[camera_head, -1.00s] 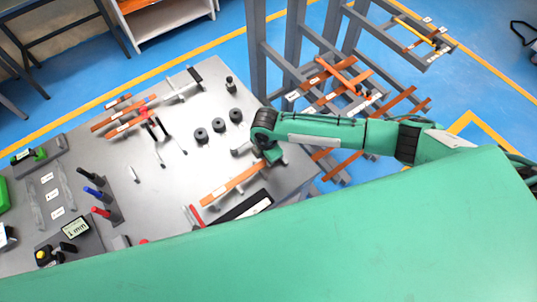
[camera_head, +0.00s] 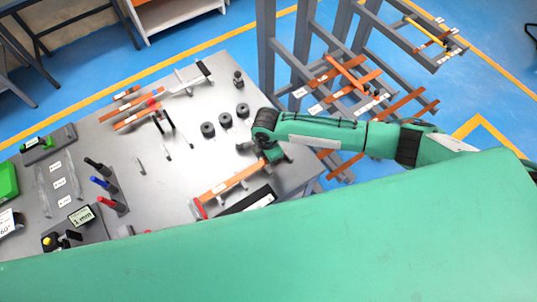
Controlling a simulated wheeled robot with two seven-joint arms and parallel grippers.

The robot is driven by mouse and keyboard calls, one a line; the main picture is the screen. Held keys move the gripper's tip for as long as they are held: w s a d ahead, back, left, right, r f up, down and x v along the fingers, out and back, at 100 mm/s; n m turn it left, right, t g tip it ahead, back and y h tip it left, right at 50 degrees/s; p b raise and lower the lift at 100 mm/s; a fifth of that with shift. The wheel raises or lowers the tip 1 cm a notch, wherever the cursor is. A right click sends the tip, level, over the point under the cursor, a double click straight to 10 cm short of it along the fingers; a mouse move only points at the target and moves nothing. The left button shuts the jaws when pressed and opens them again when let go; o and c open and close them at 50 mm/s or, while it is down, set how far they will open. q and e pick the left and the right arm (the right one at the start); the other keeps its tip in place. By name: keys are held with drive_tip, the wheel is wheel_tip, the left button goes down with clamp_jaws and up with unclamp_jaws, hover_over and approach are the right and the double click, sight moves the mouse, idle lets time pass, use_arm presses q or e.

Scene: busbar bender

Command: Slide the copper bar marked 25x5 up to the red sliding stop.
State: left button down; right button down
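A copper bar (camera_head: 233,178) with a small white label lies at the front right of the grey table; the label is too small to read. A red piece (camera_head: 201,209), which looks like the red sliding stop, is at the bar's left end. The bar's end is very close to it; I cannot tell whether they touch. My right gripper (camera_head: 270,158) is low over the bar's right end. Its fingers are mostly hidden by its own arm, so I cannot tell whether it is open or shut. My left gripper is not in view.
Other copper bars (camera_head: 137,118) lie at the back left of the table (camera_head: 165,195). Several dark round dies (camera_head: 225,120) stand behind my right gripper. A black-and-white strip (camera_head: 247,201) lies in front of the bar. A grey rack (camera_head: 320,85) with copper bars stands to the right.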

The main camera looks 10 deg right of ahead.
drive_tip(key=c, duration=1.3)
unclamp_jaws()
drive_tip(key=shift+s+a, duration=0.3)
drive_tip(key=shift+a, duration=0.05)
drive_tip(key=shift+o, duration=0.8)
drive_tip(key=shift+s, duration=0.15)
drive_tip(key=shift+w+a+r, duration=0.1)
drive_tip(key=shift+w+r, duration=0.05)
drive_tip(key=shift+w, duration=0.05)
drive_tip(key=shift+r, duration=0.25)
wheel_tip(320, 180, up, 13)
drive_tip(key=d+b, duration=0.1)
drive_tip(key=b, duration=0.3)
